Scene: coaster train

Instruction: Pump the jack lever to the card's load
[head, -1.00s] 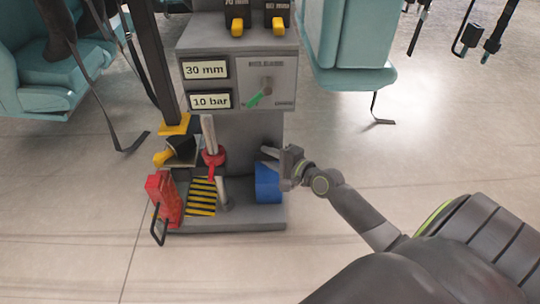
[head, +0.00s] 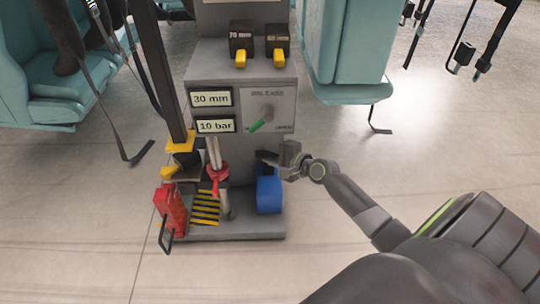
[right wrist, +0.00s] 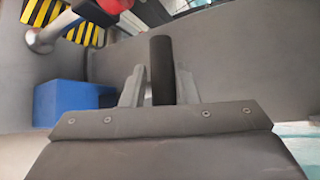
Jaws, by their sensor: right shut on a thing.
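A grey jack station (head: 262,75) stands in the middle of the head view. Its front has two plates, "30 mm" (head: 211,98) and "10 bar" (head: 215,125). Beside them is a release dial with a green pointer (head: 258,124). My right gripper (head: 272,158) is at the right side of the station, above a blue block (head: 269,193). In the right wrist view its fingers are shut on a black upright handle (right wrist: 161,68), seemingly the jack lever's grip. The rest of the lever is hidden. My left gripper is not in view.
A red part with a black loop (head: 171,209) and a yellow-black striped plate (head: 205,207) sit on the station base. Blocks with yellow tabs (head: 241,42) stand on top. Teal seats (head: 350,50) flank the station. Floor at right is clear.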

